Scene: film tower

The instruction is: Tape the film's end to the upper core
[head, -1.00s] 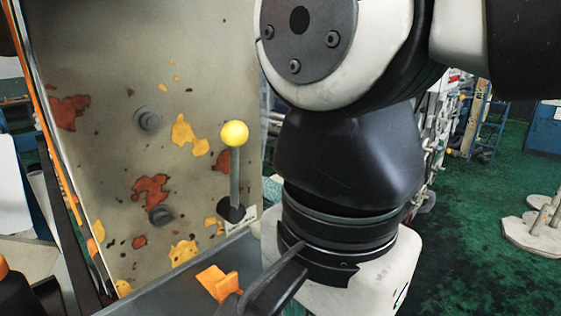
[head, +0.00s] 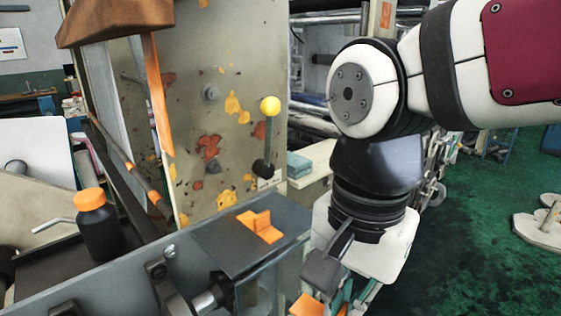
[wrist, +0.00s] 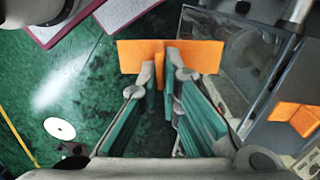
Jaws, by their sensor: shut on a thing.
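My gripper (wrist: 162,80) is shut on an orange tape piece (wrist: 197,56), a flat plate with an upright tab between the fingertips. In the head view this piece (head: 306,305) shows low, partly cut off by the lower edge. A second orange tape piece (head: 262,232) lies on a grey shelf (head: 215,238), left of my gripper; it also shows in the wrist view (wrist: 293,118). An orange strip (head: 158,95) hangs below a brown block (head: 118,18) at the upper left. I cannot tell for certain which parts are the film's end and the upper core.
A paint-spotted panel (head: 228,70) stands behind the shelf, with a yellow-knobbed lever (head: 270,107). A black bottle with an orange cap (head: 97,225) stands at the left. The green floor (head: 470,240) at the right is mostly clear, with a pale stand (head: 540,228) at the edge.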

